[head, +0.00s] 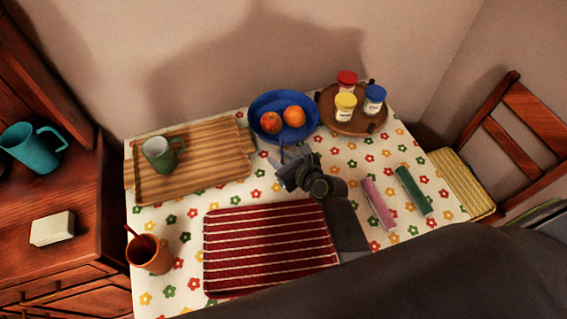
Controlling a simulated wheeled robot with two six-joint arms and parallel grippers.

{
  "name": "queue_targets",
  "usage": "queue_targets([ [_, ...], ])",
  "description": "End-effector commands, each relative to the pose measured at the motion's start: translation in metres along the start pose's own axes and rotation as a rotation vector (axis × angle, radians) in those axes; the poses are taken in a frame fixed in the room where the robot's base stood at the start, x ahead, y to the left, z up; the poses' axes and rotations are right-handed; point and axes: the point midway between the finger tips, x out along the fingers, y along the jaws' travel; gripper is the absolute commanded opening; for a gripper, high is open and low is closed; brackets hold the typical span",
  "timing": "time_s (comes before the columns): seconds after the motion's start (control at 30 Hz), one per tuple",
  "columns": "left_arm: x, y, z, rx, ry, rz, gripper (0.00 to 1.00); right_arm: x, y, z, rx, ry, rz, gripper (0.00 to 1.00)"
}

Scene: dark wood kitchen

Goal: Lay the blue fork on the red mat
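The red mat (270,248) with pale stripes lies flat and empty at the front of the table. My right gripper (283,154) is above the table behind the mat, just in front of the blue bowl. A thin dark-blue shape (282,146) shows at its fingertips. It may be part of the blue fork, but it is too small to be sure. I cannot tell whether the fingers are open or closed on it. No other blue fork is visible. My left gripper is out of view.
A blue bowl (264,103) holds fruit. A round wooden tray (355,125) holds several jars. A wooden board (210,172) carries a green mug (160,153). A clay cup (149,256) stands left of the mat. Pink (378,205) and green (413,192) bars lie at right.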

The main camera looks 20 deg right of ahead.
Motion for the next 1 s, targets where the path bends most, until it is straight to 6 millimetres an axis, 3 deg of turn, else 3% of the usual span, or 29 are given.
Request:
queue_targets([
  [0.37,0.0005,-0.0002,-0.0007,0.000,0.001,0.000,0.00,0.0099,0.0002,-0.0003,-0.001,0.001,0.000,0.29],
  [0.6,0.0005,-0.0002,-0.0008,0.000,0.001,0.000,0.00,0.0097,0.0002,-0.0003,0.000,0.001,0.000,0.00],
  [1.0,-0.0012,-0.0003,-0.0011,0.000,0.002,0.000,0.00,0.0081,-0.0001,0.0040,-0.001,0.000,0.000,0.00],
])
